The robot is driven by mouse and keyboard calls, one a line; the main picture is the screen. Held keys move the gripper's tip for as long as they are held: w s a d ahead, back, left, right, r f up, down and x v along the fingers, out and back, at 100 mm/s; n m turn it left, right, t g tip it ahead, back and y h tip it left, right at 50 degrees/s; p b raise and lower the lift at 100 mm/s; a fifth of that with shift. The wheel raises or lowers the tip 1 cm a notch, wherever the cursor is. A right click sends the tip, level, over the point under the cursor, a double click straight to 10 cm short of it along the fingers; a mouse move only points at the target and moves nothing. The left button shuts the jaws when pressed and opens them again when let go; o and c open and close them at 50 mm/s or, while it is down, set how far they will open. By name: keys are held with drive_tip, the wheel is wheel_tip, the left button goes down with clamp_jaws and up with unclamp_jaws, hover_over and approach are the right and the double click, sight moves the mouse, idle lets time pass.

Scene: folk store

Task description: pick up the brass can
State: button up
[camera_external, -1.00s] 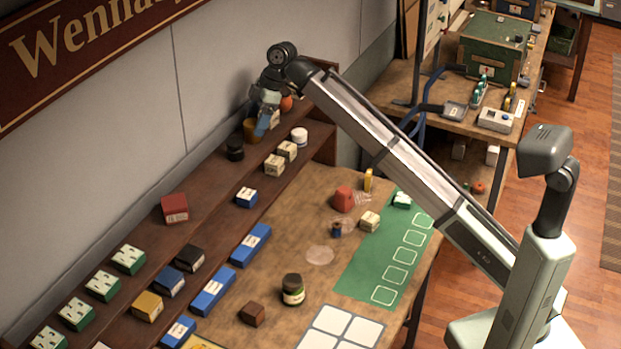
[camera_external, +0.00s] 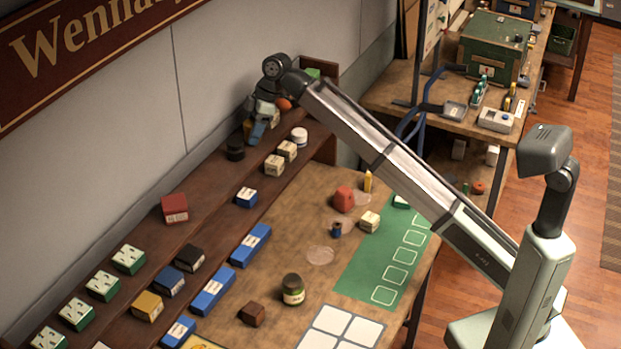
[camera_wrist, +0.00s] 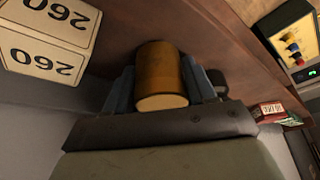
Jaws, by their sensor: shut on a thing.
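The brass can (camera_wrist: 160,72) is a brownish-gold cylinder with a pale end face, in the middle of the wrist view. My gripper (camera_wrist: 161,86) has a blue finger on each side of it and is shut on it. In the external view my gripper (camera_external: 255,131) is over the wooden shelf near the wall. The can (camera_external: 247,127) is mostly hidden there behind the fingers. I cannot tell whether it still touches the shelf.
A black jar (camera_external: 235,150), a white jar (camera_external: 299,135) and cream boxes (camera_external: 274,165) stand close by. An orange thing (camera_external: 284,104) is right beside the gripper. The wall (camera_external: 215,75) is close behind. The worktable (camera_external: 285,225) below has open space.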

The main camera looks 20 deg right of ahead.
drive_tip(key=shift+c, duration=1.2)
drive_tip(key=shift+r, duration=0.1)
